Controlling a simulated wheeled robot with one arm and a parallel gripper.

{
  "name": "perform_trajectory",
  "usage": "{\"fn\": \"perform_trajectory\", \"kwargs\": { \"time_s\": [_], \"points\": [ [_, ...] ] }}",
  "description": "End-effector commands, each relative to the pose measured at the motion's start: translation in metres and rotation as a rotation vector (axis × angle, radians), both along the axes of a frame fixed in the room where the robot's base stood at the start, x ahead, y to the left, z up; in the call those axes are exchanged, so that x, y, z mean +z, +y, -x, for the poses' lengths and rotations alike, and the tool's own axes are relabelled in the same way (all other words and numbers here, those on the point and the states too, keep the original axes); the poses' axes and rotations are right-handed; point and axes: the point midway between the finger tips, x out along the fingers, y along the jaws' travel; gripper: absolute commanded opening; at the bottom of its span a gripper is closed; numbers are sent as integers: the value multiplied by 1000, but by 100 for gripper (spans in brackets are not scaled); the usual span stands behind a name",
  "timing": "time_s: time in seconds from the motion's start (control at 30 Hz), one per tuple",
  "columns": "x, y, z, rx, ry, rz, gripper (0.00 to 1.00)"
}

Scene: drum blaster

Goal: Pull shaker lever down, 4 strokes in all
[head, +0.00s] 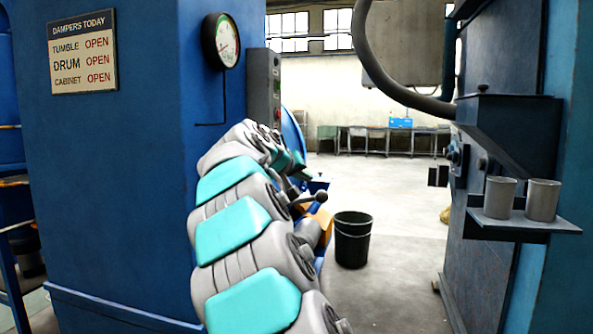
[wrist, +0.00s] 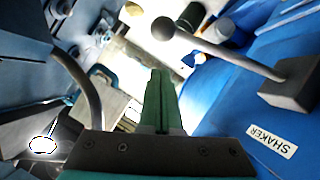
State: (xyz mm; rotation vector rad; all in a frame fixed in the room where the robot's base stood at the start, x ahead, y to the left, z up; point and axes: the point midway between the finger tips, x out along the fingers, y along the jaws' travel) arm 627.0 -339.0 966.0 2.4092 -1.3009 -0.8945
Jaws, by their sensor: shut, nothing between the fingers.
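The shaker lever is a rod with a dark ball knob (wrist: 163,28) in the wrist view. Its rod (wrist: 225,53) runs down right to a dark pivot block (wrist: 290,85) on a blue panel, above a white SHAKER label (wrist: 272,141). In the head view the lever's ball knob (head: 321,196) sticks out to the right, just beyond my arm. My gripper (wrist: 160,72) has its green fingers together and empty. In the wrist view the fingertips lie below the knob and left of the rod, with a visible gap in the picture. My arm hides the lever's base in the head view.
A blue cabinet with a gauge (head: 221,41) and a dampers sign (head: 82,52) stands at left. A black bin (head: 352,239) is on the floor beyond the lever. At right a shelf (head: 530,227) holds two grey cups. The floor between is clear.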

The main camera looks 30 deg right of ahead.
Motion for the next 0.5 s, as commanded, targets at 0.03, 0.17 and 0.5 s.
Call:
{"fn": "perform_trajectory", "kwargs": {
  "time_s": [0.03,0.17,0.5],
  "points": [
    [-5,-3,2,-2,3,-1,0],
    [-16,-9,4,-1,1,0,0],
    [-31,-19,7,0,0,2,0]
  ]
}}
